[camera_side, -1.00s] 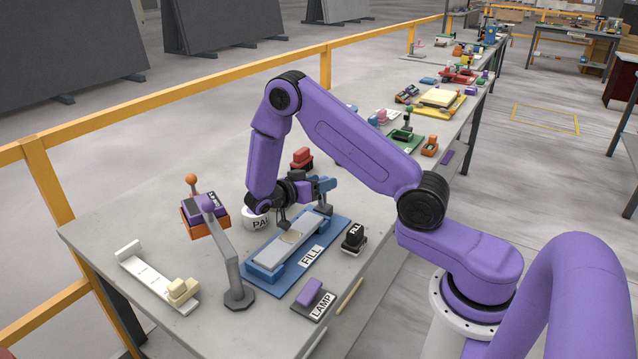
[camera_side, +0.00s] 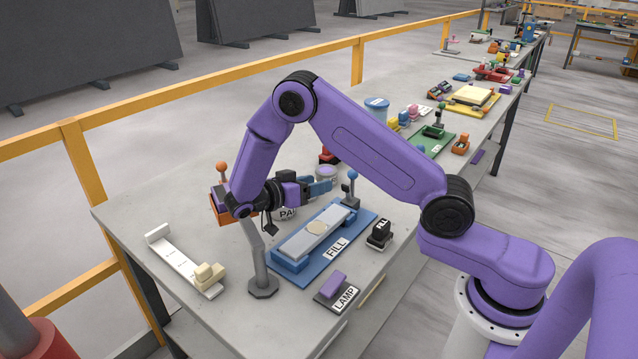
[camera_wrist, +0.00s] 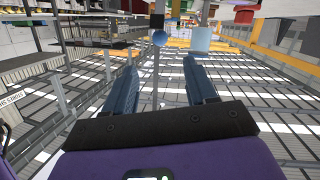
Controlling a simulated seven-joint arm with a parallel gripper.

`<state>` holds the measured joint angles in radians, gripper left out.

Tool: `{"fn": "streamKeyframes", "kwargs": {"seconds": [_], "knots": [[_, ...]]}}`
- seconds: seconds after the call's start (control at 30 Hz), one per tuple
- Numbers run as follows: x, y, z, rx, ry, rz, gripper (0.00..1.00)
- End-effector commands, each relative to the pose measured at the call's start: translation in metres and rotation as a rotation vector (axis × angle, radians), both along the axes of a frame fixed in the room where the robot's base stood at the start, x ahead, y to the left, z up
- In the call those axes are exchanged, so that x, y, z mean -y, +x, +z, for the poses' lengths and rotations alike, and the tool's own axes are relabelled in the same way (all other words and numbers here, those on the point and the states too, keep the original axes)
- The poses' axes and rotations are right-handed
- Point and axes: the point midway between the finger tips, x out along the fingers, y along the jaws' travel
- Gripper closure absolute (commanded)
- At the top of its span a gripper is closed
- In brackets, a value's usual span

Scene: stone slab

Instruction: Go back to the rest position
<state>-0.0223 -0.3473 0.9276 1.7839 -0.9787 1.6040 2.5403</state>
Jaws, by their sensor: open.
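My gripper (camera_side: 322,187) is above the stone bench, beyond the blue FILL stand, its blue fingers pointing right and roughly level. In the wrist view its two blue fingers (camera_wrist: 160,85) are apart with nothing between them. The blue FILL stand (camera_side: 351,237) holds a grey slab (camera_side: 309,243) with a pale round patch (camera_side: 317,228) on it. A blue-knobbed lever (camera_side: 352,185) stands at the stand's far end, close to the fingers in the side view.
A grey post (camera_side: 258,262) rises at the left, its top hidden behind my arm. A cream slide rail (camera_side: 180,259), an orange box (camera_side: 219,212), a black FILL stamp (camera_side: 379,233) and a purple LAMP switch (camera_side: 332,286) stand around.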

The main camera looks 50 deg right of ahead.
Motion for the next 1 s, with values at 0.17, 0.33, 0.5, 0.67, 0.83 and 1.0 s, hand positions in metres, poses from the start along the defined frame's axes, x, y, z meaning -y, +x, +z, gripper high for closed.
{"fn": "streamKeyframes", "kwargs": {"seconds": [0.17, 0.33, 0.5, 0.67, 0.83, 1.0], "knots": [[0.0, 0.0, 0.0, 0.0, 0.0, 0.0, 0.44], [-0.002, -0.001, 0.002, -0.02, 0.021, 0.009, 0.44], [-0.013, -0.013, 0.013, -0.156, 0.142, 0.064, 0.44], [-0.031, -0.036, 0.025, -0.374, 0.332, 0.192, 0.44], [-0.049, -0.069, 0.037, -0.62, 0.531, 0.394, 0.44], [-0.066, -0.108, 0.046, -0.859, 0.699, 0.657, 0.44]]}}
